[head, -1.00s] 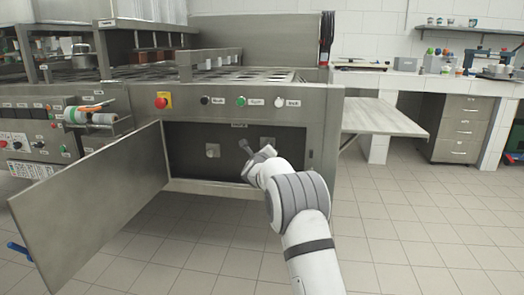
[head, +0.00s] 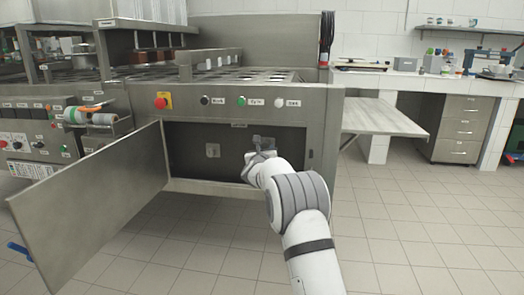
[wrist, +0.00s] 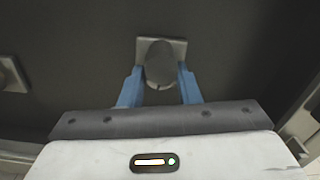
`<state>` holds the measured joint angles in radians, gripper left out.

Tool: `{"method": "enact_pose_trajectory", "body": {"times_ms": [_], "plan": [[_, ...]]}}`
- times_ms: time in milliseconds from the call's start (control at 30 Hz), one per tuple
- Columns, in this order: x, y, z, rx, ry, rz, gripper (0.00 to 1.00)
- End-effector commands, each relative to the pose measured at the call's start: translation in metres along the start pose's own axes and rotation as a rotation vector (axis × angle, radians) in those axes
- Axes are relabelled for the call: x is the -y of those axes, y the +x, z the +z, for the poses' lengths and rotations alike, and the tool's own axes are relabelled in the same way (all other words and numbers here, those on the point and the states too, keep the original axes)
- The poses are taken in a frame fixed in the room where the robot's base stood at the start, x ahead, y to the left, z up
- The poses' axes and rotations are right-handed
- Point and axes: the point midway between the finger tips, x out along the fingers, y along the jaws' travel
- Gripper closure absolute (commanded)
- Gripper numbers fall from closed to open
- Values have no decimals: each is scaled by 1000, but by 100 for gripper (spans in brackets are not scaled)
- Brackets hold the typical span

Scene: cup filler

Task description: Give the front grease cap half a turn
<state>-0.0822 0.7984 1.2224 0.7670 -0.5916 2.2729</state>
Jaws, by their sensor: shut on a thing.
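Two grease caps sit on square plates on the dark back wall of the open compartment. My gripper (head: 258,146) is inside the opening at the right-hand cap. In the wrist view its two blue fingers (wrist: 160,84) stand on either side of this round grey grease cap (wrist: 160,65) and are shut on it. Its square plate shows behind it. The left-hand cap (head: 213,150) is free; its plate shows at the left edge of the wrist view (wrist: 10,75). I cannot read a label telling which cap is the front one.
The compartment door (head: 95,205) stands swung open to the left. A side shelf (head: 385,117) sticks out at the right of the machine. Buttons (head: 242,101) line the panel above the opening. The tiled floor (head: 400,230) at the right is clear.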

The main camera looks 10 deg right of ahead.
Motion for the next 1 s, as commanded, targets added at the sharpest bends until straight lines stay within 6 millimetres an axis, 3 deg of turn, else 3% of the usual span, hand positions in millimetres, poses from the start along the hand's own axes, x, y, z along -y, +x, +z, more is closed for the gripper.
{"method": "enact_pose_trajectory", "body": {"times_ms": [367, 400, 633, 1000], "plan": [[-5, -1, 1, 1, 1, 9, 93], [-5, -1, 1, 0, 1, 9, 68], [-3, -1, 0, 0, 1, 5, 49], [-1, -7, 0, -1, 0, 2, 48]]}}
